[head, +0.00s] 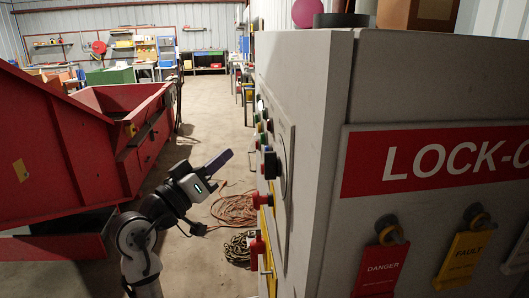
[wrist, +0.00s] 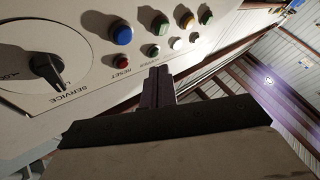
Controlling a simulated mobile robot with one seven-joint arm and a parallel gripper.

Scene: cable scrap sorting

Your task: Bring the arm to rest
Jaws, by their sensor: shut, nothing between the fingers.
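My gripper (head: 226,156) is in the left middle of the head view, raised above the floor between a red bin and a grey cabinet. Its dark purple fingers are closed together and point up and right toward the cabinet's side. In the wrist view the shut fingers (wrist: 160,72) point at a pale control panel (wrist: 85,82). The panel has a black rotary switch (wrist: 46,68) marked SERVICE, a blue button (wrist: 122,35), a red button (wrist: 120,61) marked RESET and other coloured buttons. The fingers look apart from the panel, though the exact gap is unclear.
The grey cabinet (head: 305,100) with a LOCK-OUT style sign and hanging tags fills the right. The large red bin (head: 70,150) stands left. An orange cable coil (head: 236,208) and a darker coil (head: 238,250) lie on the floor. The aisle behind (head: 215,115) is clear.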

